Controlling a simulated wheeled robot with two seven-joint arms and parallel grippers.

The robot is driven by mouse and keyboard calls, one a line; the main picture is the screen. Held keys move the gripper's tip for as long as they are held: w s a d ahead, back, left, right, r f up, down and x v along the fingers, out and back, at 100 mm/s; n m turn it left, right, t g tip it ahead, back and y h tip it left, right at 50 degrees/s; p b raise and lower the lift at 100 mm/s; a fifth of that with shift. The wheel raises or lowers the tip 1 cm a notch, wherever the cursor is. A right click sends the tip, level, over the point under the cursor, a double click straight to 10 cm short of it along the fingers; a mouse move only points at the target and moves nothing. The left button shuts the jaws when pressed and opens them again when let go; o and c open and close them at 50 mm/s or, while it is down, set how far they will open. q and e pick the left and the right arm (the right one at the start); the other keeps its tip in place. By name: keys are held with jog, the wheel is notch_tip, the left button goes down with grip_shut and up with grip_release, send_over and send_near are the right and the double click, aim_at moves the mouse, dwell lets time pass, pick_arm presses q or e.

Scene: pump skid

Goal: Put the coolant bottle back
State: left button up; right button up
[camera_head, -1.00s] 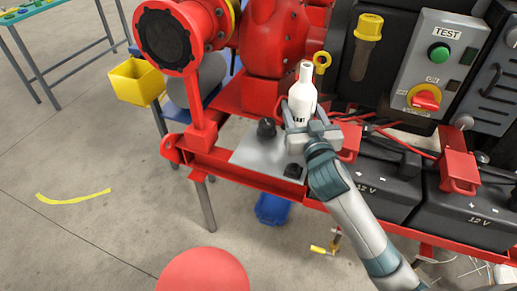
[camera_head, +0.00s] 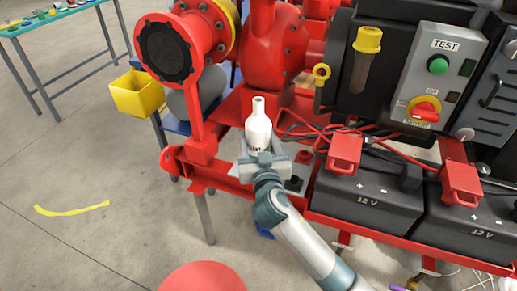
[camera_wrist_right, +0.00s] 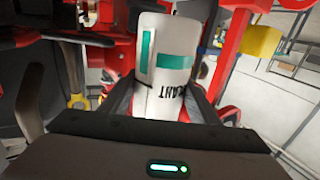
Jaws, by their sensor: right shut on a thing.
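The white coolant bottle (camera_head: 258,127) is upright above the grey plate on the red skid in the head view. Whether its base touches the plate is hidden by my gripper. My right gripper (camera_head: 263,160) is shut on the bottle's lower part. In the right wrist view, the bottle (camera_wrist_right: 166,62) with its green markings and dark lettering stands between the fingers of my right gripper (camera_wrist_right: 168,100). My left gripper is not in view.
Two black 12 V batteries (camera_head: 367,205) with red clamps sit right of the bottle. A red pump (camera_head: 267,52) stands behind it. A control box (camera_head: 432,75) is at the right. A yellow bin (camera_head: 138,93) hangs at the left, with open floor in front.

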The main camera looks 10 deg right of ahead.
jog(key=shift+f, duration=0.5)
notch_tip(320, 180, down, 2)
jog(key=shift+f, duration=0.1)
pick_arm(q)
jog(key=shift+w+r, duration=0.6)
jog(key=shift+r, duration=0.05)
pick_arm(e)
jog(key=shift+f, duration=0.35)
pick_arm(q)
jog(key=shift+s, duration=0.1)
pick_arm(e)
jog(key=o, duration=0.8)
jog(key=shift+f, duration=0.15)
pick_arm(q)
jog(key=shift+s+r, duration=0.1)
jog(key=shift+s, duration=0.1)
pick_arm(e)
jog(key=o, duration=0.4)
